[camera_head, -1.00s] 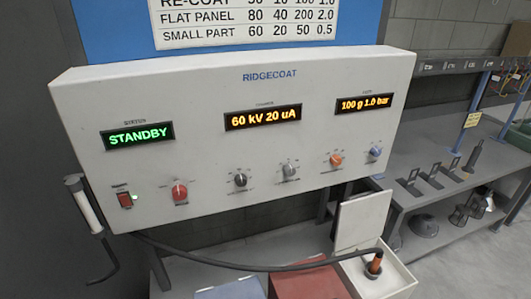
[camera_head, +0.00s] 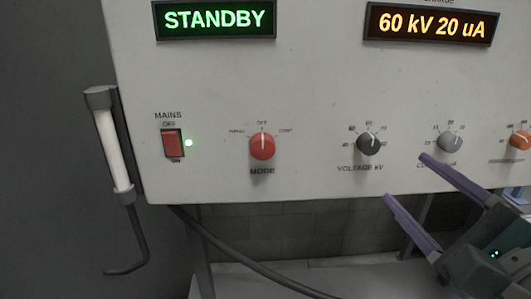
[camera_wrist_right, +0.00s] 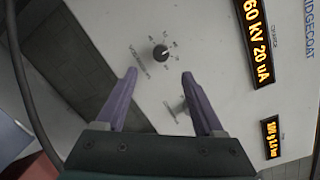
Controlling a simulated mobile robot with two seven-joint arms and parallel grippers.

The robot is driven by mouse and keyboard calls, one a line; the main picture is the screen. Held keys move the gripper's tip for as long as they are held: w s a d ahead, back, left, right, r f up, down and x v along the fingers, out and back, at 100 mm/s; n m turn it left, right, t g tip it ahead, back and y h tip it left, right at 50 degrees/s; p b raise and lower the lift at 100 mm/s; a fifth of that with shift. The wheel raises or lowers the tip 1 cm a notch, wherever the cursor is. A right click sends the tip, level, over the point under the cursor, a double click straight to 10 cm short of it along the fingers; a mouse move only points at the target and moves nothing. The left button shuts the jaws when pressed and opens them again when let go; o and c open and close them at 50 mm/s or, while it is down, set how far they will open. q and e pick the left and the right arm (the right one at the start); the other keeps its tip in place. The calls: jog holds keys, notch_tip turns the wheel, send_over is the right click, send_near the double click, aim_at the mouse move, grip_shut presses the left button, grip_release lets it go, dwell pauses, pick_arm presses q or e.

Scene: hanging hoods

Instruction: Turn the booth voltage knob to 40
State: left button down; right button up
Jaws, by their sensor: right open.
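The voltage knob (camera_head: 368,143) is dark grey with a white pointer line, on the front of the pale control box. Its pointer is near 60, a little right of straight up. The charge display (camera_head: 432,25) reads 60 kV 20 uA. My right gripper (camera_head: 405,178) is open and empty, its purple fingers just below and right of the knob in the head view. In the right wrist view the knob (camera_wrist_right: 160,53) lies just beyond and between the spread fingertips (camera_wrist_right: 158,75), apart from them. My left gripper is not in view.
The red mode knob (camera_head: 262,146) and red mains switch (camera_head: 172,143) are to the left. The grey current knob (camera_head: 450,141) and an orange knob (camera_head: 520,140) are to the right. The status display (camera_head: 214,19) reads STANDBY. A black cable hangs below the box.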

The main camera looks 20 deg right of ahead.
aim_at(371, 147)
jog(key=w, duration=0.3)
jog(key=w+d+p, duration=0.1)
jog(key=w, duration=0.5)
jog(key=shift+w+d+r, duration=0.1)
jog(key=shift+w+d, duration=0.1)
grip_shut()
dwell(0.3)
